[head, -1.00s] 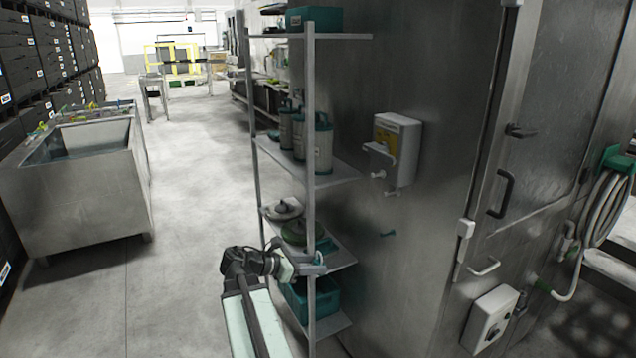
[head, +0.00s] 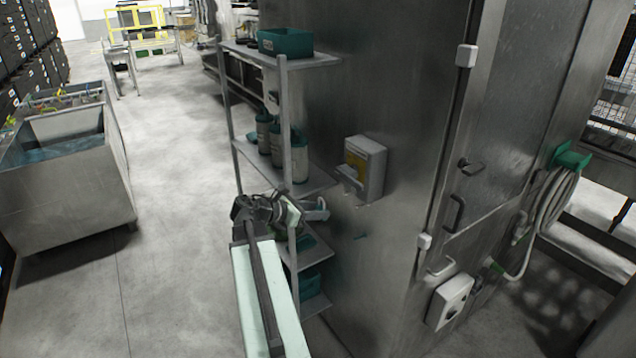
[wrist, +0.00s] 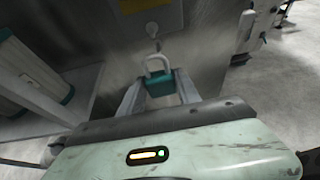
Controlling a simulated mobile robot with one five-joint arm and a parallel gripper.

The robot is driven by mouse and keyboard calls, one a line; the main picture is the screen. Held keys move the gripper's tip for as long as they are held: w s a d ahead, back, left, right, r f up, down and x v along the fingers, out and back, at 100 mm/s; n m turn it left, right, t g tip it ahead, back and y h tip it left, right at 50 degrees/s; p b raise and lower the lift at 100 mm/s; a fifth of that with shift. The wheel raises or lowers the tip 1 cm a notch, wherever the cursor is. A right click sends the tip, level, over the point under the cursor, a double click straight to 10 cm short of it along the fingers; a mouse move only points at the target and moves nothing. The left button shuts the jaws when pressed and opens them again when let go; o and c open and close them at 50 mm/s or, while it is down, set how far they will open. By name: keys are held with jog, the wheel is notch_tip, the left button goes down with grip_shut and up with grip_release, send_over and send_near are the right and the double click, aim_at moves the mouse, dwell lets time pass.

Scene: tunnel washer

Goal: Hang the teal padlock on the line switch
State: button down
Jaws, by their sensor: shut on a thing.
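The teal padlock (wrist: 162,84) has a pale shackle pointing up. My gripper (wrist: 160,92) is shut on its body, one finger on each side. In the head view, my gripper (head: 318,212) is beside the shelf, in front of the steel wall; the padlock cannot be made out there. A white box with a black knob (head: 450,302), which looks like the line switch, is low on the steel housing, to the right of my gripper and apart from it. A pale box at the right of the wrist view (wrist: 243,30) may be the same switch.
A grey box with a yellow label (head: 364,168) is on the wall above and right of my gripper. The shelf rack (head: 286,130) with teal bins and canisters stands close by. A hose (head: 548,215) hangs at right.

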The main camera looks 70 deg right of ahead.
jog(key=shift+s+d+r, duration=0.1)
jog(key=shift+d+r, duration=0.05)
jog(key=shift+r, duration=0.45)
jog(key=shift+f, duration=0.15)
jog(key=shift+s+d, duration=0.1)
jog(key=shift+d, duration=0.05)
jog(key=r+b+x, duration=0.1)
jog(key=r+x, duration=0.1)
jog(key=x, duration=0.7)
jog(key=shift+s+d+b, duration=0.2)
jog(key=shift+d+b, duration=0.1)
jog(key=shift+d, duration=0.2)
jog(key=c, duration=0.8)
grip_release()
